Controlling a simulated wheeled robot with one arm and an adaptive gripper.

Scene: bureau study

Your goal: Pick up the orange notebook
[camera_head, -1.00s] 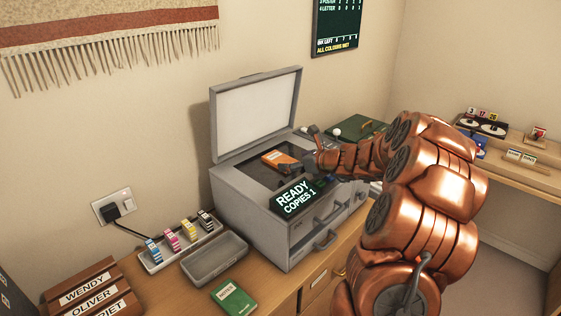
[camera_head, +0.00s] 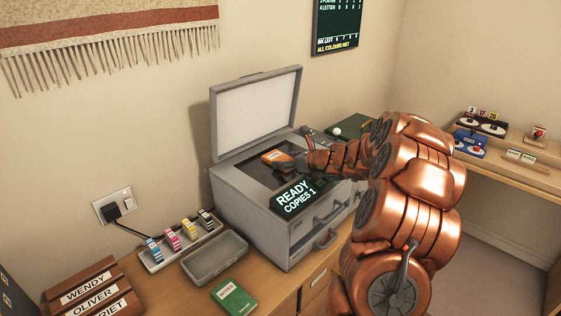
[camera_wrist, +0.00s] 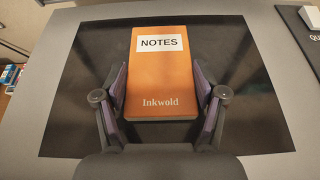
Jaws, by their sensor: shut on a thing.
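The orange notebook (camera_wrist: 161,75) lies on the dark glass of the copier in the wrist view, with a white NOTES label and the word Inkwold on its cover. It also shows in the head view (camera_head: 277,157) at the arm's end. My gripper (camera_wrist: 161,92) has one finger at each long side of the notebook and is shut on it. I cannot tell whether the notebook is lifted off the glass. The grey copier (camera_head: 245,205) has its lid (camera_head: 256,112) raised, and its display reads READY, COPIES 1.
A green notebook (camera_head: 233,297) lies on the wooden desk in front of the copier. An empty grey tray (camera_head: 215,258) and a holder with several colour cartridges (camera_head: 180,238) stand to the left. Name blocks (camera_head: 92,292) sit at the lower left. The raised lid stands behind the glass.

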